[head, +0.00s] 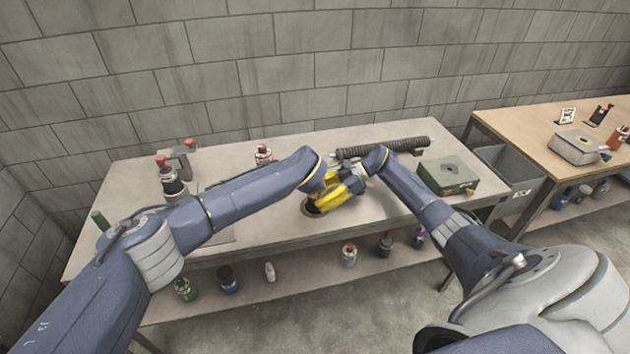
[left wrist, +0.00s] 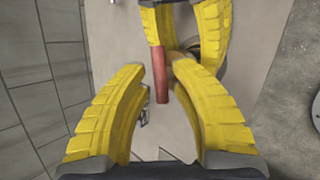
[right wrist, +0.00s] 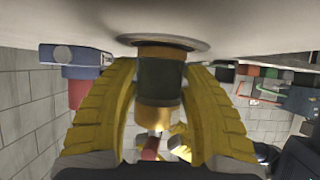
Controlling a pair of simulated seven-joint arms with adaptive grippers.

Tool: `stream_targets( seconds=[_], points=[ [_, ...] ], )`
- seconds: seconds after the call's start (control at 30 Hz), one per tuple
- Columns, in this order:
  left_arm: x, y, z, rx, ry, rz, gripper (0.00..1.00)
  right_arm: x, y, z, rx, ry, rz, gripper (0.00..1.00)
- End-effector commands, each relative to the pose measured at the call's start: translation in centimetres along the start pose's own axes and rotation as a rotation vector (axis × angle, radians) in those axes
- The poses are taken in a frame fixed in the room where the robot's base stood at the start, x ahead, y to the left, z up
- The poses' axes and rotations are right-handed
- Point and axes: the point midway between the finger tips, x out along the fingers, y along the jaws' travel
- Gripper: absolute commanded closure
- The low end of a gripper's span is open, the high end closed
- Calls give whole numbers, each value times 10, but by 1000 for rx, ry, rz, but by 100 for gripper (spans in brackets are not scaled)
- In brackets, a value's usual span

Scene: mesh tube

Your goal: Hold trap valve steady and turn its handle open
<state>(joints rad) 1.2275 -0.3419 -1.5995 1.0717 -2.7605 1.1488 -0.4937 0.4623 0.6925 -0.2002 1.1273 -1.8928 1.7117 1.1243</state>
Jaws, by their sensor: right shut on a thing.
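The trap valve stands on the workbench, mostly hidden by my grippers in the head view. In the right wrist view its dark and brass-coloured body (right wrist: 160,78) sits on a round base plate (right wrist: 165,42). My right gripper (head: 325,201) is shut on this body, one finger on each side. The valve's red handle (left wrist: 160,78) shows in the left wrist view as a straight bar. My left gripper (left wrist: 158,70) is open, with the handle between its fingertips and a gap visible beside it. The handle's end (right wrist: 150,148) also shows in the right wrist view.
A dark ribbed tube (head: 385,147) lies at the back of the bench (head: 290,235). A green box (head: 448,174) stands right of my right forearm. A red-knobbed device (head: 172,182) and a red-topped bottle (head: 263,155) stand to the left and back.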

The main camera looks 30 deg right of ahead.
Motion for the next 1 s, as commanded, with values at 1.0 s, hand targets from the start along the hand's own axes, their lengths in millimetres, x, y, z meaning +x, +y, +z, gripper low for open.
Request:
stream_targets(
  seconds=[1.0],
  points=[
    [0,-2,1,-86,70,33,100,0,0,0,0,0,-1,68]
  ],
)
